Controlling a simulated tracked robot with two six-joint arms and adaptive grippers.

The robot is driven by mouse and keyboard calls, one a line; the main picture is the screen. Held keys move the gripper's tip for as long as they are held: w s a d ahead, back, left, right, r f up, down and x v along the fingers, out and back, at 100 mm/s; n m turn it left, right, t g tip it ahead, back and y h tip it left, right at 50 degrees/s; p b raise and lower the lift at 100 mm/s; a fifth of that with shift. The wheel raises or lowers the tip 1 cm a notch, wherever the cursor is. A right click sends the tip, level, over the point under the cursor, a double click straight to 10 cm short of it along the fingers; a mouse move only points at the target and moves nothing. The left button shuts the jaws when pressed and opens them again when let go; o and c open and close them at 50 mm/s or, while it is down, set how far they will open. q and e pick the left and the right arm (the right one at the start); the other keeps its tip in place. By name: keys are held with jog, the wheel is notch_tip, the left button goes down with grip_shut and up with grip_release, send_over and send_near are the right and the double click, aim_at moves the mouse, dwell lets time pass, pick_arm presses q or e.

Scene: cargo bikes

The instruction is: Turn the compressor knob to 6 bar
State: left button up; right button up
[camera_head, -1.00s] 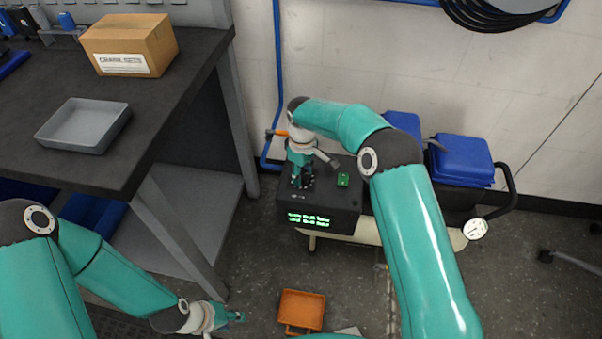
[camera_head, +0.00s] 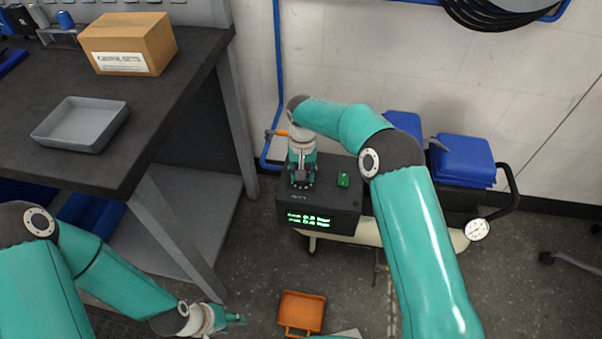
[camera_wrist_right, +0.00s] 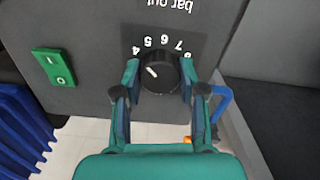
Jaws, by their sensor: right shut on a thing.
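The compressor's dark control box (camera_head: 335,222) stands low by the wall, with a lit green readout on its front too blurred to read. In the right wrist view the black knob (camera_wrist_right: 162,72) has an upside-down scale from 4 to 8 above it. Its white mark sits left of centre, slanting up-left, roughly toward 4 and 5. My right gripper (camera_wrist_right: 160,76) is shut on the knob, one finger on each side. It also shows above the box in the head view (camera_head: 302,183). My left gripper (camera_head: 238,319) hangs away from the compressor; its opening is unclear.
A green rocker switch (camera_wrist_right: 54,67) sits beside the knob; it also shows in the head view (camera_head: 343,180). The workbench (camera_head: 180,75) stands at left with a grey tray (camera_head: 80,142) and a cardboard box (camera_head: 128,60). An orange bin (camera_head: 302,311) lies on the floor.

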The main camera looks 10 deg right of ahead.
jog(key=m, duration=0.4)
jog(key=shift+w+r+m, duration=0.2)
jog(key=shift+w+m, duration=0.05)
jog(key=shift+m, duration=0.05)
jog(key=shift+d+m+b, duration=0.1)
jog(key=shift+m+b, duration=0.25)
jog(key=shift+m, duration=1.55)
jog(key=o, duration=0.9)
jog(key=shift+o, duration=1.2)
jog(key=shift+s+f, duration=0.1)
